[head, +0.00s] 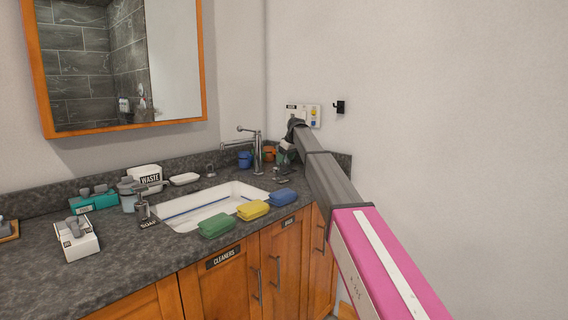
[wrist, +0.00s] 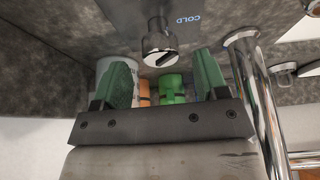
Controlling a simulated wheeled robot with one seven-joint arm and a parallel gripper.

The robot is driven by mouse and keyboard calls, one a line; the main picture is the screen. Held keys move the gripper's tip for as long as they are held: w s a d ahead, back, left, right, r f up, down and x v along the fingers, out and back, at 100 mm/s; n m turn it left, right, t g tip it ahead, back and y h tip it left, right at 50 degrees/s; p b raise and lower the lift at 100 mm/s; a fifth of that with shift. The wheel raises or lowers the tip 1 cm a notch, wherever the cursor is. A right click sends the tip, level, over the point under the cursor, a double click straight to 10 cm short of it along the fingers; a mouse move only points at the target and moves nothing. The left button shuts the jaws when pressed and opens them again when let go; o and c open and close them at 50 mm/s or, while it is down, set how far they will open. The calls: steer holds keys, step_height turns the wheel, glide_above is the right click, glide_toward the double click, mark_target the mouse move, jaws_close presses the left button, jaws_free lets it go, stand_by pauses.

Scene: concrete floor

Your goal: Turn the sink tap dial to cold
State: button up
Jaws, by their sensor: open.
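The chrome dial (wrist: 161,48) shows in the wrist view at the top centre, its round face marked by a dark slanted line. The word COLD (wrist: 188,19) is printed on the dark surface to its right. The chrome tap (head: 257,150) stands at the back of the sink; its post (wrist: 252,90) rises on the right of the wrist view. My gripper (wrist: 163,66) is open, with its green fingers on either side of the dial's line in the picture. I cannot tell whether they touch it. In the head view I cannot clearly make out the dial or fingertips.
Green (wrist: 173,88) and orange (wrist: 145,92) objects show between my fingers. The white sink (head: 215,205) has green (head: 216,225), yellow (head: 252,210) and blue (head: 282,197) sponges along its front. A blue cup (head: 245,159) stands near the tap. A wall panel (head: 315,117) is behind my arm.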

mark_target(284, 165)
steer(key=shift+x, duration=1.4)
steer(key=c, duration=0.9)
steer(key=shift+s+m, duration=0.1)
steer(key=shift+m, duration=0.3)
steer(key=m+t+h, duration=0.1)
steer(key=m, duration=0.2)
steer(key=shift+m, duration=0.3)
steer(key=shift+a+m+t+h, duration=0.15)
steer(key=shift+m+h, duration=0.35)
steer(key=shift+m, duration=0.6)
steer(key=shift+d+m+t+h, duration=0.1)
steer(key=shift+m+t+h, duration=0.3)
steer(key=shift+m, duration=0.7)
steer(key=shift+g, duration=0.25)
steer(key=o, duration=0.9)
